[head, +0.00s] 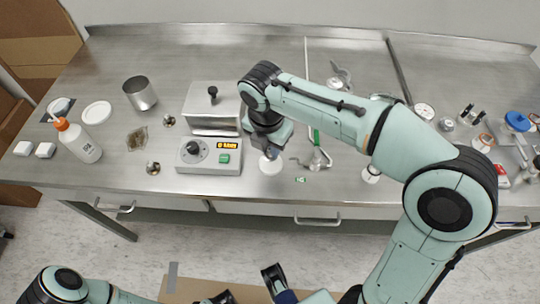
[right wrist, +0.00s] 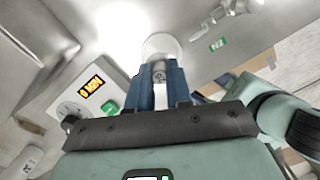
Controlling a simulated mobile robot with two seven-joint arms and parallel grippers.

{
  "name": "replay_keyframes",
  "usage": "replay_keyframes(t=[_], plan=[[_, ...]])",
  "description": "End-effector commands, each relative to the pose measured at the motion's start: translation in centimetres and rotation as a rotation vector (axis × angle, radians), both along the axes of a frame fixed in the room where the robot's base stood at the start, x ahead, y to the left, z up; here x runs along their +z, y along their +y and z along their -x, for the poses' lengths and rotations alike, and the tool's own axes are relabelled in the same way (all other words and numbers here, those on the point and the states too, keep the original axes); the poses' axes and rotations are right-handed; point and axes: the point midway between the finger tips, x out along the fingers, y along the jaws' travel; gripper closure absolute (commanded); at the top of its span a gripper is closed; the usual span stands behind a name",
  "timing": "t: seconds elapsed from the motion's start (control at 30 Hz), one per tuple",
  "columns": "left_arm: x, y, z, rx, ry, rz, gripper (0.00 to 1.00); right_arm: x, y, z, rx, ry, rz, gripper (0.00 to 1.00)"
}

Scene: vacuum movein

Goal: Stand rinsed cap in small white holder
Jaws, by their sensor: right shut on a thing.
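My right gripper (head: 268,152) points down over the front part of the steel bench, just right of the grey control box. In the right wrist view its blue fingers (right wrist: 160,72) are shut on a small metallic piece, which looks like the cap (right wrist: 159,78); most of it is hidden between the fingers. The small white round holder (head: 270,166) is directly below the fingertips, and it also shows just beyond them in the right wrist view (right wrist: 160,44). I cannot tell whether the cap touches it. Part of my left arm shows at the bottom left; its gripper is unclear.
The control box (head: 209,155) with a lit display stands close left of the gripper. A metal stand (head: 318,160) is close right. A wash bottle (head: 78,140), steel beaker (head: 140,93) and white dish (head: 97,112) are farther left. Small jars crowd the right end.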

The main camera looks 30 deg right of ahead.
Motion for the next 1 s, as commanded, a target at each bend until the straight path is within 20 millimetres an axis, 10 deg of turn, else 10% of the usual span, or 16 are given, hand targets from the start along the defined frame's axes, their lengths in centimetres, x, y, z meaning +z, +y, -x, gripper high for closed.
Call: replay_keyframes(t=[0.3,0.7,0.73,0.8,1.0], plan=[[-0.9,0.0,-0.4,0.003,-0.013,-0.002,0.57,-4.1,0.0,0.0,0.000,0.002,0.000,1.00],[-1.0,0.0,-0.4,0.003,-0.016,-0.002,0.57,-4.6,0.0,0.0,0.000,0.001,0.000,1.00],[-0.9,0.0,-0.4,0.003,-0.016,-0.002,0.57,-4.5,0.0,0.0,0.000,0.000,0.000,0.70],[-0.9,0.0,-0.4,0.003,-0.016,-0.002,0.57,-4.5,0.0,0.0,0.000,0.001,-0.001,0.55],[-0.9,0.0,-0.4,0.003,-0.016,-0.002,0.57,-4.5,0.0,0.0,0.000,0.000,0.000,0.55]])
